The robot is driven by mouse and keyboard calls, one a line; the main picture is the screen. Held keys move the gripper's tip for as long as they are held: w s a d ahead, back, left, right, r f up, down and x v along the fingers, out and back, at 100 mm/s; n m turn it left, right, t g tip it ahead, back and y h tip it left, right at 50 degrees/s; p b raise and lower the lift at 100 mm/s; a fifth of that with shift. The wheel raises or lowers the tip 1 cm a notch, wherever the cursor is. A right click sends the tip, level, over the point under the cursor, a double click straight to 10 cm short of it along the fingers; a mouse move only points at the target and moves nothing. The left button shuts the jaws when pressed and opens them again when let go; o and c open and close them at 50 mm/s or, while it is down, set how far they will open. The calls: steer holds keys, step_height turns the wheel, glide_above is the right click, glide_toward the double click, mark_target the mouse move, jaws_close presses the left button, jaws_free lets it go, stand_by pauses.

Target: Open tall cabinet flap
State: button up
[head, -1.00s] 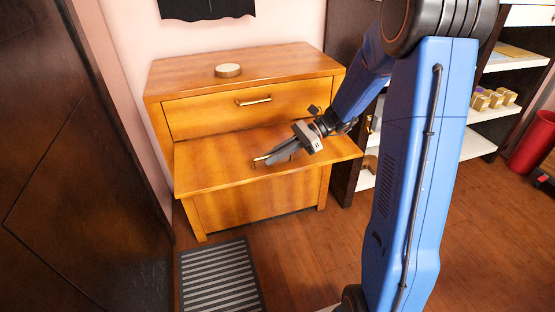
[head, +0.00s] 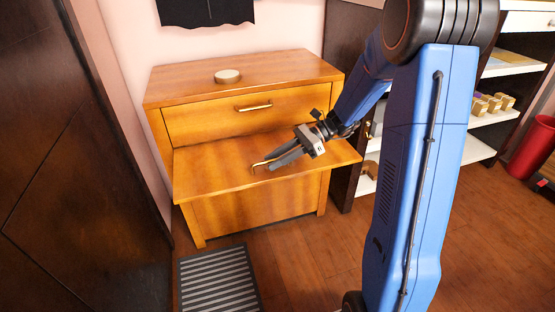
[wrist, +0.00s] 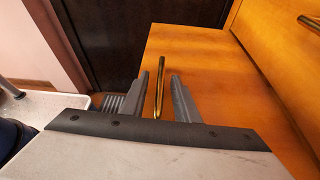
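The wooden cabinet (head: 178,85) stands against the wall, and its flap (head: 215,167) is folded down, sticking out roughly level toward me. The flap also shows in the wrist view (wrist: 200,55). A brass handle (head: 259,163) sits near the flap's front edge; in the wrist view the handle (wrist: 159,85) lies between my two fingers. My gripper (head: 271,161) is at that handle, with one finger on each side. In the wrist view my fingers (wrist: 159,92) are apart, with a gap on both sides of the handle. The fingertips' contact with the flap is unclear.
A drawer front with a brass handle (head: 254,107) is above the flap. A round pale object (head: 228,76) rests on the cabinet top. A striped mat (head: 217,280) lies on the floor in front. A dark panel (head: 75,150) stands left; shelves (head: 512,70) and a red bin (head: 534,148) stand right.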

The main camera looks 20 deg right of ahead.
steer(key=v, duration=1.6)
steer(key=shift+d+r, duration=0.2)
steer(key=shift+d, duration=0.05)
steer(key=s+a+r+n+h, duration=0.1)
steer(key=s+a+n+h, duration=0.45)
steer(key=s, duration=0.55)
steer(key=s+a+n+h, duration=0.5)
steer(key=s+n, duration=0.1)
steer(key=s, duration=0.4)
steer(key=s+d+n+t+h, duration=0.2)
steer(key=s+n+t+h, duration=0.1)
steer(key=s+n+t, duration=0.2)
steer(key=s+n, duration=0.2)
steer(key=shift+s, duration=0.3)
steer(key=shift+o, duration=0.6)
steer(key=shift+w+f, duration=0.1)
